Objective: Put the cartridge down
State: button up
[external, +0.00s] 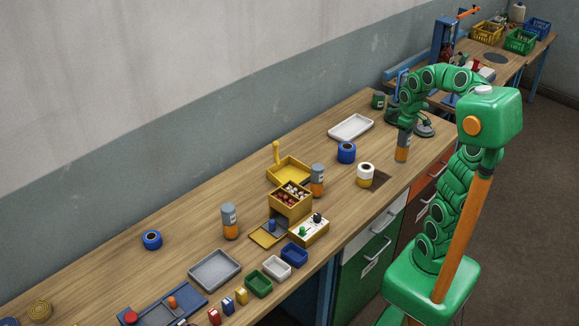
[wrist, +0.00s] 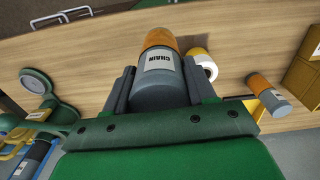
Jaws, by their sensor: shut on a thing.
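A grey and orange cartridge (external: 403,148) is held upright in my gripper (external: 405,128), near the right end of the workbench (external: 185,215). In the wrist view the cartridge (wrist: 160,80) sits between the two grey fingers (wrist: 158,88), with a white label reading "CHAIN" and its orange end away from me. I cannot tell whether its lower end touches the wood. Two similar cartridges stand on the bench, one beside the yellow bin (external: 317,182) and one farther left (external: 230,222).
A blue roll (external: 346,152) and a white tray (external: 351,127) lie behind. A green round-based stand (external: 424,129) is close on the right. Bare wood surrounds the cartridge.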

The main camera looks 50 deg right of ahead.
jog(key=w+a+f, duration=0.1)
jog(key=w+a, duration=0.4)
jog(key=w, duration=0.4)
jog(key=w+a+f, duration=0.2)
jog(key=w+a, duration=0.2)
jog(key=w, duration=0.5)
jog(key=w+a+f, duration=0.4)
jog(key=w+a, duration=0.8)
jog(key=a, duration=0.4)
jog(key=s+d+r+n, duration=0.1)
jog(key=s+d+r, duration=0.3)
jog(key=s+d, duration=0.75)
jog(key=s+d+r, duration=0.3)
jog(key=s+d, duration=0.5)
jog(key=d, duration=0.6)
jog(key=w+d+f, duration=0.6)
jog(key=w+f, duration=0.6)
jog(key=shift+f, duration=0.3)
